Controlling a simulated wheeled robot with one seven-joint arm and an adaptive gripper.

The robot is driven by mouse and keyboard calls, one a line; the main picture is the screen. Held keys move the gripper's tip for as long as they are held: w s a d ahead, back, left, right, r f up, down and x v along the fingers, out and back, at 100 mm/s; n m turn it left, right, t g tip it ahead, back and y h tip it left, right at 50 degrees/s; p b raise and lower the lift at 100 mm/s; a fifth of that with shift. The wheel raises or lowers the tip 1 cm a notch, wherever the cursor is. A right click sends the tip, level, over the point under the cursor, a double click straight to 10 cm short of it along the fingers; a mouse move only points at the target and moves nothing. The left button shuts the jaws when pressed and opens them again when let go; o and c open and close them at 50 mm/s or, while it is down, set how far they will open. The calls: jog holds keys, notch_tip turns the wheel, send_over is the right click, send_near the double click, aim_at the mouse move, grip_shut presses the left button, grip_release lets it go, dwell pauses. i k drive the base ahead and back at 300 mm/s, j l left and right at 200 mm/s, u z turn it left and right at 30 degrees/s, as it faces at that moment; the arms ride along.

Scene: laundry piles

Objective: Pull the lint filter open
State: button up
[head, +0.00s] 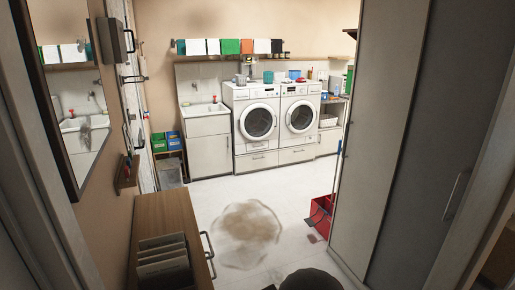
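Two white front-loading machines stand side by side against the far wall in the head view, a left machine (256,122) and a right machine (299,116). Both round dark doors look shut. Each machine has a control strip along its top and stands on a drawer base. I cannot make out a lint filter on either machine at this distance, nor tell which one is the dryer. My gripper is not in view.
A sink cabinet (209,155) stands left of the machines. A wooden cabinet (165,215) is near left and a tall grey cabinet (385,130) near right. A red bin (320,215) stands beside it. The white floor between is open, with a brownish stain (248,228).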

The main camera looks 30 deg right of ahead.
aim_at(262, 144)
jog(key=i+l+z, duration=0.15)
jog(key=l, duration=0.25)
jog(key=i+l+z, duration=0.2)
jog(key=i+l, duration=0.35)
jog(key=l, duration=0.25)
jog(key=i+l+z, duration=0.15)
jog(key=i+l, duration=0.4)
jog(key=l, duration=0.2)
jog(key=i+u, duration=0.15)
jog(key=i, duration=0.9)
jog(key=i+l+u, duration=0.1)
jog(key=i, duration=0.95)
jog(key=i+j, duration=0.1)
jog(key=i, duration=1.95)
jog(key=i+z, duration=0.2)
jog(key=i, duration=0.3)
jog(key=i+z, duration=0.2)
jog(key=i, duration=0.35)
jog(key=i+j+z, duration=0.2)
jog(key=i, duration=0.3)
jog(key=i+j+z, duration=0.2)
jog(key=i, duration=0.3)
